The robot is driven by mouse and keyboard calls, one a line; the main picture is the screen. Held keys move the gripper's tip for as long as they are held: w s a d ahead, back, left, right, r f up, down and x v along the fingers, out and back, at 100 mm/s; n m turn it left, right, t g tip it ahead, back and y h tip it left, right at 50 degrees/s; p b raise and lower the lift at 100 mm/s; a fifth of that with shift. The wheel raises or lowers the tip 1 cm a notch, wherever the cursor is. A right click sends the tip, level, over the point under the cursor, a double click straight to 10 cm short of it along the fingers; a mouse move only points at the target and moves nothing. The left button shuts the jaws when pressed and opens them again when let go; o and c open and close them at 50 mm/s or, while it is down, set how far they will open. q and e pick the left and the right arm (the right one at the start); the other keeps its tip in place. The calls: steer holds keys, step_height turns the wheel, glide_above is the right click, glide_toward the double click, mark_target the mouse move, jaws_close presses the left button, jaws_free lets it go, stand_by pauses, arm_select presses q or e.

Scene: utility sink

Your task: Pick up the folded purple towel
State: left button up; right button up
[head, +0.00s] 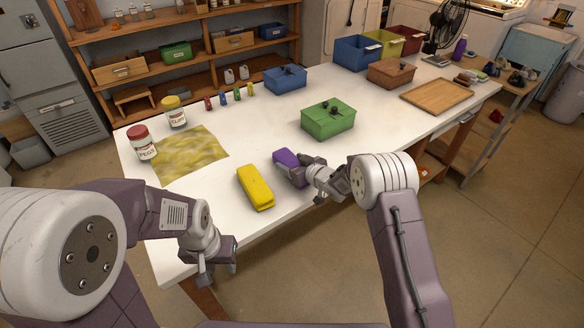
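The folded purple towel (286,157) lies on the white table near its front edge, to the right of a folded yellow towel (255,188). My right gripper (300,172) reaches in from the right and is at the purple towel's near right end, hiding part of it. I cannot tell whether its fingers are closed on the towel or only beside it. My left gripper (208,272) hangs by the table's front edge at the lower left, apart from both towels. Its finger opening is not clear from this angle.
A green box (328,122) stands behind the purple towel. A yellow patterned cloth (190,153) and two red- and yellow-lidded jars are at the left. A blue box (286,79), small coloured figures and a wooden tray (437,96) are farther off.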

mark_target(294, 163)
steer(key=c, duration=0.9)
steer(key=shift+c, duration=0.2)
steer(key=shift+w+r, duration=0.1)
steer(key=shift+r, duration=0.2)
steer(key=r, duration=0.2)
steer(key=d+r, duration=0.1)
steer(key=r, duration=0.1)
steer(key=s+d+r+p, duration=0.1)
steer(key=s+d+r, duration=0.3)
steer(key=d, duration=0.5)
step_height(294, 163, up, 2)
steer(key=shift+s+d+r+p, duration=0.15)
steer(key=shift+s+d+p, duration=0.2)
steer(key=shift+s+p, duration=0.05)
